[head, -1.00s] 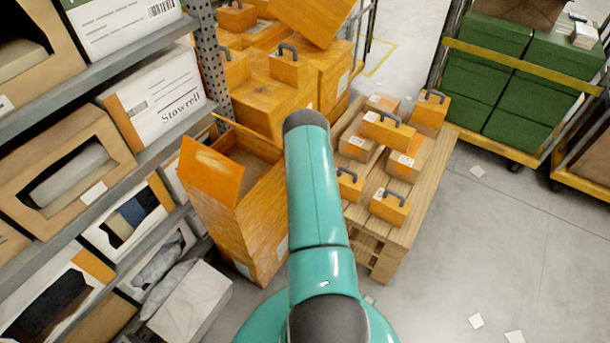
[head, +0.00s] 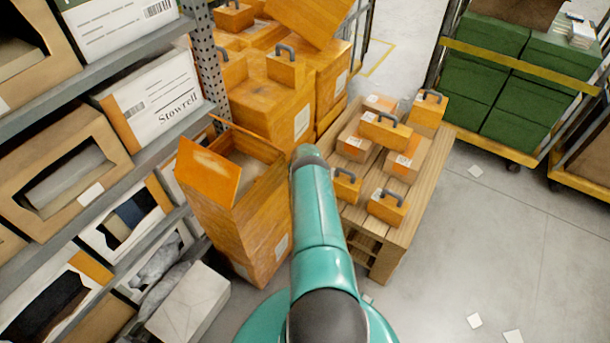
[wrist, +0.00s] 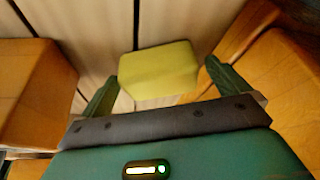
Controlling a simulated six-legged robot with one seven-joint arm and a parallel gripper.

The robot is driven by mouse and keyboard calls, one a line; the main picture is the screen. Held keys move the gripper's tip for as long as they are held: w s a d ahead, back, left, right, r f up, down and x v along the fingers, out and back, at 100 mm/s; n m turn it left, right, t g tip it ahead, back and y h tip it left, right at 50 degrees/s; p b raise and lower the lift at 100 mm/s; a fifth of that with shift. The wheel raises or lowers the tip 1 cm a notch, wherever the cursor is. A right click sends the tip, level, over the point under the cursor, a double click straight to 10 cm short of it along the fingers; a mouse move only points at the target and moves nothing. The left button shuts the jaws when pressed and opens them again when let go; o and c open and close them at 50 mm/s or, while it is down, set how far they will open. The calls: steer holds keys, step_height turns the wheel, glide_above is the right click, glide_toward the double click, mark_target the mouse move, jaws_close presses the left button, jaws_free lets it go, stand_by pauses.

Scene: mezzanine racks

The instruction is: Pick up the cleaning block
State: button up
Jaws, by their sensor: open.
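A yellow-green block (wrist: 158,68), which looks like the cleaning block, lies on pale wooden slats in the wrist view. My gripper (wrist: 162,76) is open, with one dark green finger to the left of the block and one to the right. Nothing is held. The block appears a little beyond or level with the fingertips, and I cannot tell the exact gap. In the head view I cannot make out the block or my gripper; my teal arm covers that part of the pallet (head: 411,222).
Orange boxes stand close on both sides in the wrist view, at left (wrist: 35,90) and right (wrist: 290,85). In the head view, several handled orange cases (head: 387,207) sit on the pallet. A tall open orange box (head: 240,225) stands left of my arm. The floor (head: 500,240) at right is mostly clear.

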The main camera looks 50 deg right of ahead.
steer(key=shift+d+f, duration=0.1)
steer(key=shift+f, duration=0.15)
steer(key=c, duration=1.1)
steer(key=shift+r, duration=0.15)
steer(key=shift+r, duration=1.55)
steer(key=s+a+r, duration=0.9)
steer(key=s, duration=0.1)
steer(key=shift+s+a+r, duration=0.15)
steer(key=shift+s+r, duration=0.1)
steer(key=shift+r, duration=0.05)
